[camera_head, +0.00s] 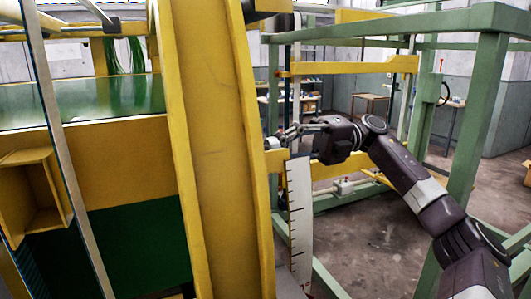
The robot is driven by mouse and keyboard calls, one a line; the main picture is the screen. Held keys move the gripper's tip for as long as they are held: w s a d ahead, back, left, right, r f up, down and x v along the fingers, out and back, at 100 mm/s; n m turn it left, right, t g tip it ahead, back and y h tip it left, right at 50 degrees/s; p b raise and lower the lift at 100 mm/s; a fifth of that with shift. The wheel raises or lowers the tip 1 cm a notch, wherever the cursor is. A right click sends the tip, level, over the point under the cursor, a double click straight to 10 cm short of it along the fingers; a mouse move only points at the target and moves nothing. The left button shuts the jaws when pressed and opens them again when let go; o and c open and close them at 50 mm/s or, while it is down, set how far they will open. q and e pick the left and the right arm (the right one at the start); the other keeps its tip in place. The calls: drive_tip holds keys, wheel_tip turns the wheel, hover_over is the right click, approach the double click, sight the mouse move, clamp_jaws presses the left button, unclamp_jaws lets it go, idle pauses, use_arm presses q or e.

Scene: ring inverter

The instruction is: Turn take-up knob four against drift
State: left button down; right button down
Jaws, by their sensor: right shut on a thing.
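My right arm reaches in from the right, and its gripper (282,137) is at the right edge of the large yellow curved beam. The gripper is shut on a small pale knob (272,143) that sticks out beside the beam. The fingers cover part of the knob, and no number on it can be read. Just below it stands a white graduated scale plate (299,225) with dark tick marks. My left gripper is not in view.
The yellow curved beam (215,150) fills the middle. A green steel frame (480,130) stands around my right arm. A yellow open box (35,195) is at the left. Bare floor (375,235) shows below my right arm.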

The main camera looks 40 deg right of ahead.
drive_tip(key=m, duration=0.4)
drive_tip(key=shift+r+m, duration=0.3)
drive_tip(key=m, duration=0.4)
drive_tip(key=shift+s+a+m, duration=0.1)
drive_tip(key=shift+m, duration=0.2)
drive_tip(key=m, duration=0.3)
drive_tip(key=shift+s+m+p, duration=0.1)
drive_tip(key=shift+m+p, duration=0.2)
drive_tip(key=shift+p, duration=0.1)
drive_tip(key=shift+m+p, duration=0.55)
drive_tip(key=shift+m, duration=1.25)
drive_tip(key=shift+f, duration=0.1)
drive_tip(key=c, duration=2.1)
unclamp_jaws()
drive_tip(key=o, duration=0.5)
drive_tip(key=shift+w+a+f, duration=0.1)
drive_tip(key=shift+w+a, duration=0.05)
drive_tip(key=shift+w, duration=0.1)
drive_tip(key=shift+o, duration=0.8)
drive_tip(key=shift+w+a, duration=0.2)
drive_tip(key=shift+a, duration=0.1)
